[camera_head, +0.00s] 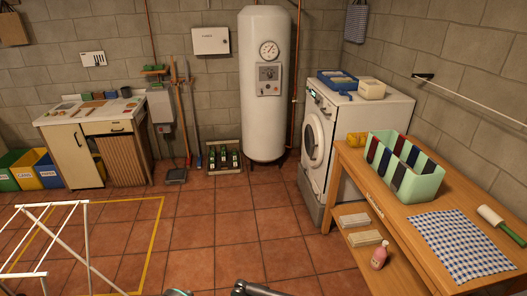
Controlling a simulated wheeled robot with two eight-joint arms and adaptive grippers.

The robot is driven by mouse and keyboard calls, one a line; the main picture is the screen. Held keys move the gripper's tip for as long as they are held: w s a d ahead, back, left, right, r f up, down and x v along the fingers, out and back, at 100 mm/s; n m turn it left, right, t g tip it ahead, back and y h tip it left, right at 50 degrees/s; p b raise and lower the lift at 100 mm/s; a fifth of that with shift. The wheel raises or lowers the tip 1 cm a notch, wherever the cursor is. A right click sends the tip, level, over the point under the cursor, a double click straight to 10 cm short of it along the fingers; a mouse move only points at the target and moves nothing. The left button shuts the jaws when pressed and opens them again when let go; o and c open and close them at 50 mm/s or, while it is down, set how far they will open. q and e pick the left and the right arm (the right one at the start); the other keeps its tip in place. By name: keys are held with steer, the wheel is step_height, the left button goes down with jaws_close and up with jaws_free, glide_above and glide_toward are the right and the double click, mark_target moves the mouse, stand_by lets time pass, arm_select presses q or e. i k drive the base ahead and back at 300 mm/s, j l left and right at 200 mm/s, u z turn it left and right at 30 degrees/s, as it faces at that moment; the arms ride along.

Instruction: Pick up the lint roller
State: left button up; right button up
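The lint roller (491,215) has a white roll and a dark green handle. It lies on the wooden table (385,210) at the right edge of the view, with its handle pointing down and right. A blue-and-white checked cloth (460,244) lies on the table just left of it. Only small grey and dark parts of my own body show at the bottom edge. Neither gripper can be made out, and nothing touches the roller.
A mint-green divided box (421,187) and a yellow object (357,139) stand farther back on the table. The lower shelf holds pale blocks (354,220) and a pink bottle (379,256). A white drying rack (60,245) stands at left. The tiled floor between is clear.

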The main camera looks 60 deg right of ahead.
mark_target(489, 215)
steer(key=z, duration=4.95)
